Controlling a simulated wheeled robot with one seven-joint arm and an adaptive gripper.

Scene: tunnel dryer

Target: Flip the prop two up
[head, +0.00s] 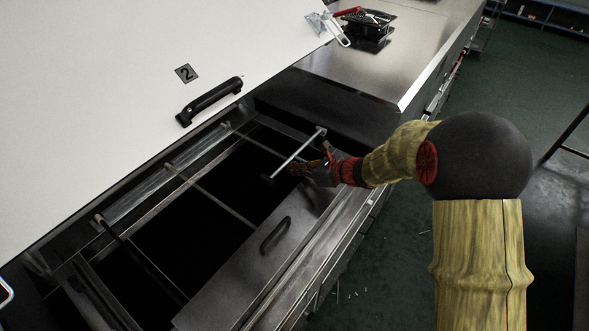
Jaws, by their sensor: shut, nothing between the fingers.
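The raised white lid (120,60) carries a "2" label (186,73) and a black handle (210,99). A thin metal bar with dark ends, which looks like the prop (293,156), lies slanted over the right end of the dark opening below the lid. My gripper (297,169) is beside the bar, near its middle, with the fingers pointing left. The gripper is shut and empty. It is small in the view, and I cannot tell whether it touches the bar.
Crossbars (208,190) span the dark opening. A metal panel with a dark handle (274,235) lies in front. A steel top (385,60) behind holds a black tray (369,22) and tools.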

